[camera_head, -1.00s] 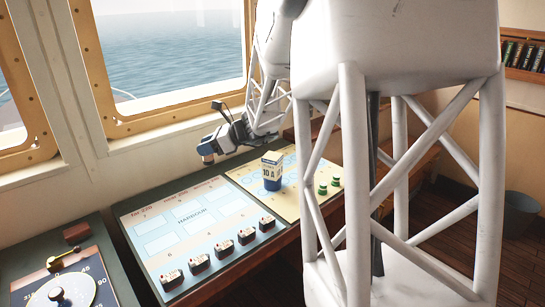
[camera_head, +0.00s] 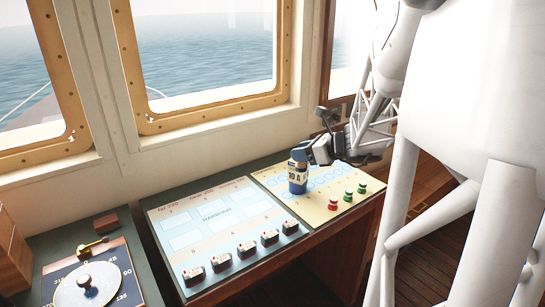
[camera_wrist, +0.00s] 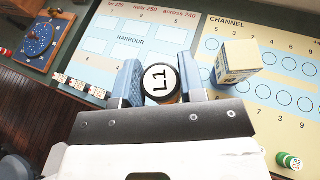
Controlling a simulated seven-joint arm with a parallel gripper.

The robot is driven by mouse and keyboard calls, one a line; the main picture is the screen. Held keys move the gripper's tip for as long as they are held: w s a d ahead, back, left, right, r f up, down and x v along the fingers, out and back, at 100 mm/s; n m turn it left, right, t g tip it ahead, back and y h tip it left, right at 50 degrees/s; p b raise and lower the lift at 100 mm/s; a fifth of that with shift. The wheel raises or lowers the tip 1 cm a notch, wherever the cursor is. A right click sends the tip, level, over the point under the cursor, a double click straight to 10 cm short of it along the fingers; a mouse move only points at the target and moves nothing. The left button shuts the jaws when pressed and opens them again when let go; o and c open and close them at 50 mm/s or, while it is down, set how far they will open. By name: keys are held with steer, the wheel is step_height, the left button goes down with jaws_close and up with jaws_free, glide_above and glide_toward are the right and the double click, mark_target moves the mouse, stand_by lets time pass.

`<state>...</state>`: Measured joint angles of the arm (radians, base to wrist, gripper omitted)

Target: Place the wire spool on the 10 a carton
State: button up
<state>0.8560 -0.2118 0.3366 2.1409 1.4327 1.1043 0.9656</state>
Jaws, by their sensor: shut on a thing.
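The wire spool (camera_wrist: 160,79) has a dark top with a round white label reading L1. It sits between the two fingers of my gripper (camera_wrist: 161,86), which is shut on it. The 10 A carton (camera_head: 298,178) stands upright on the yellow channel panel, white above and blue below. It also shows in the wrist view (camera_wrist: 237,62), right of the spool and a little apart in the picture. In the head view my gripper (camera_head: 298,157) covers the carton's upper part, and the spool is hard to make out there. The spool's underside is hidden.
The channel panel (camera_head: 318,197) also carries a red piece (camera_head: 333,204) and two green pieces (camera_head: 348,195) near its front edge. The harbour panel (camera_head: 217,213) lies to the left, with several labelled black blocks (camera_head: 245,250) along its front. A dial instrument (camera_head: 87,283) stands farther left.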

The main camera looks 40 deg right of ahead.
steer(key=shift+s+d+h, duration=0.3)
steer(key=shift+s+d, duration=0.05)
steer(key=shift+s, duration=0.35)
steer(key=w+d, duration=0.3)
steer(key=w, duration=0.1)
steer(key=w+d+f, duration=0.1)
steer(key=w+d, duration=0.2)
steer(key=w, duration=0.2)
steer(key=w+d, duration=0.3)
steer(key=w, duration=0.1)
steer(key=shift+w+f, duration=0.15)
steer(key=shift+f, duration=0.15)
steer(key=shift+f, duration=0.1)
steer(key=shift+f, duration=1.65)
steer(key=shift+f, duration=0.15)
steer(key=o, duration=0.9)
steer(key=shift+o, duration=0.2)
